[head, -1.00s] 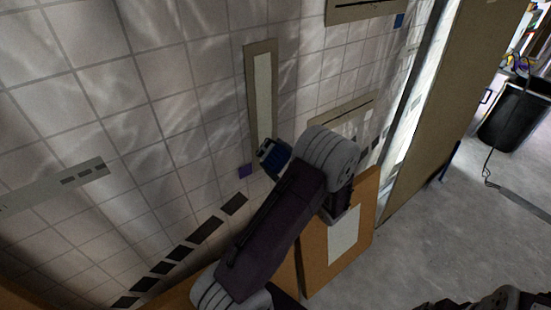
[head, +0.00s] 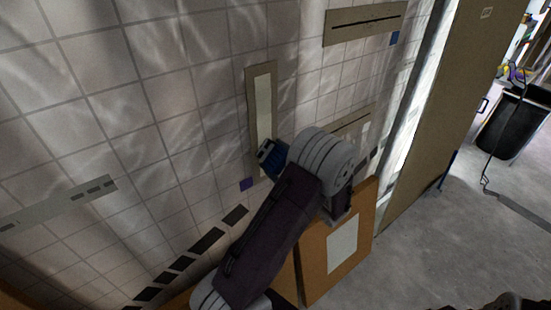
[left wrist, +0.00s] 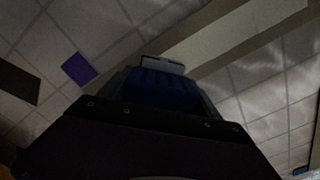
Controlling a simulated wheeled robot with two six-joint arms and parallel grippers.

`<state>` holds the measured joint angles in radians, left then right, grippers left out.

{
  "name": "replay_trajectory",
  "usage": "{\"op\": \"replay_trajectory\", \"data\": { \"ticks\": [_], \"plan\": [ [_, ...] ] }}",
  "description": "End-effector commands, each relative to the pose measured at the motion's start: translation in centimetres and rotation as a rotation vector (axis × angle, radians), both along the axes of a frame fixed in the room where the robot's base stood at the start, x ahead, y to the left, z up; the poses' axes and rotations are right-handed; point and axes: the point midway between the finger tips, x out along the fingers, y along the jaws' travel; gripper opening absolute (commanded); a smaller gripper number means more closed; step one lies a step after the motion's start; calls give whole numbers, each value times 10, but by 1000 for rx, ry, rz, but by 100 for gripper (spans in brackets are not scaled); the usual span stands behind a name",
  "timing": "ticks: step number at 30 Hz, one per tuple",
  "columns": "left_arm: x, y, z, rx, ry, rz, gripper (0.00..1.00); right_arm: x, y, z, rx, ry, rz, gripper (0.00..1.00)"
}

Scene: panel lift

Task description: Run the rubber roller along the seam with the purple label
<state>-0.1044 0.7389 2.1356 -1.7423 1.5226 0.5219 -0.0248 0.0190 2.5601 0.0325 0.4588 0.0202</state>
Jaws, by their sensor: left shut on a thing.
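The seam with the purple label is an upright pale strip in a tan frame (head: 262,88) on the tiled wall. The purple label (head: 246,184) sits at its lower left; it also shows in the left wrist view (left wrist: 79,69). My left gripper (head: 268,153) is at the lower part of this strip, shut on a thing. In the left wrist view a pale bar (left wrist: 162,64), probably part of the rubber roller, shows just past the blue fingers, at the strip's edge. The roller is mostly hidden, and I cannot tell whether it touches the seam. My right gripper is not discernible.
A tan plate with a dark slot (head: 365,25) and a blue label (head: 395,38) is at upper right. Another framed strip (head: 350,122) is partly behind my arm. A grey strip (head: 60,204) is at left. An orange-brown board (head: 318,262) stands below.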

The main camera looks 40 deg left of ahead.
Motion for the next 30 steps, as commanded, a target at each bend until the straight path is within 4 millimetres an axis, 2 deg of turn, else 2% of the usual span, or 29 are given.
{"op": "replay_trajectory", "data": {
  "ticks": [1, 6, 13, 23, 30],
  "plan": [
    [0, 0, 12, 3, -5, 1, 40, 0, 0, 8, 0, 0, 0, 100],
    [0, -1, 29, 3, -4, 1, 40, 0, 0, 20, 0, 0, 0, 100],
    [-1, -1, 31, 2, -3, 1, 40, 0, 0, 20, 0, 0, 0, 100],
    [0, -1, 64, 2, -4, 1, 40, 0, 0, 43, 0, 0, 0, 100],
    [0, -1, 67, 2, -2, 1, 40, 0, 0, 44, 0, 0, 0, 100]
  ]
}}
